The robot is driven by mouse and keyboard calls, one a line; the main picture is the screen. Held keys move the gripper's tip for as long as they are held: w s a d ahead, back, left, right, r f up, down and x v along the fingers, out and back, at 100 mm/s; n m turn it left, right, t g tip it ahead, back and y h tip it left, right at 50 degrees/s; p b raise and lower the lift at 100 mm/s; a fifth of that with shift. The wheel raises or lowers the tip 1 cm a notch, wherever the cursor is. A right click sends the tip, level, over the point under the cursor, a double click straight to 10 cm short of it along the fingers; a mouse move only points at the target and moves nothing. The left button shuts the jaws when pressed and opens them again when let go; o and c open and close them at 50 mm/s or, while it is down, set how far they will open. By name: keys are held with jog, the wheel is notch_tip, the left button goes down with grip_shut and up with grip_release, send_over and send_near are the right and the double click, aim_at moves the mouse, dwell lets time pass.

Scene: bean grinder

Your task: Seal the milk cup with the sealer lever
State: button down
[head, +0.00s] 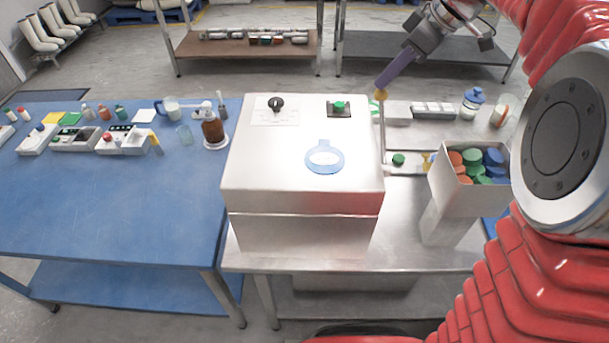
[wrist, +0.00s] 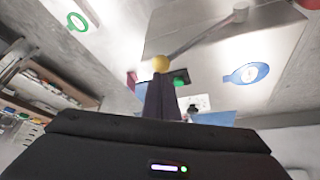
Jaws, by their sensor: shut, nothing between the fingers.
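The sealer lever (head: 383,130) is a thin metal rod with a yellow ball at its upper end, at the right side of the large silver machine (head: 300,195). In the wrist view the yellow ball (wrist: 161,63) is just beyond the fingertips, with the rod running up and right. My gripper (head: 382,86) is shut and empty, its purple fingers pointing down at the ball. They look touching or nearly touching. In the wrist view the fingers (wrist: 160,95) partly overlap the space below the ball. A blue ring with a tab (head: 324,157) lies on the machine top. I cannot pick out the milk cup for certain.
A silver bin (head: 470,195) of orange, green and blue lids stands right of the machine. Behind it are a blue-lidded jar (head: 472,103) and trays. The blue table (head: 110,200) at left holds bottles, a brown bottle (head: 212,130) and a pitcher (head: 170,107); its front is clear.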

aim_at(381, 96)
jog(key=shift+f, duration=0.45)
jog(key=shift+w+f, duration=0.15)
jog(key=shift+f, duration=0.1)
jog(key=shift+w+f, duration=0.15)
jog(key=shift+f, duration=0.1)
jog(key=shift+w+f, duration=0.1)
jog(key=shift+f, duration=0.05)
dwell(0.6)
jog(key=shift+w+f, duration=0.1)
jog(key=shift+f, duration=0.2)
jog(key=shift+w+f, duration=0.25)
jog(key=shift+f, duration=0.3)
jog(key=shift+w+f, duration=0.15)
jog(key=shift+f, duration=0.55)
jog(key=shift+w+f, duration=0.1)
jog(key=shift+f, duration=0.55)
dwell(4.1)
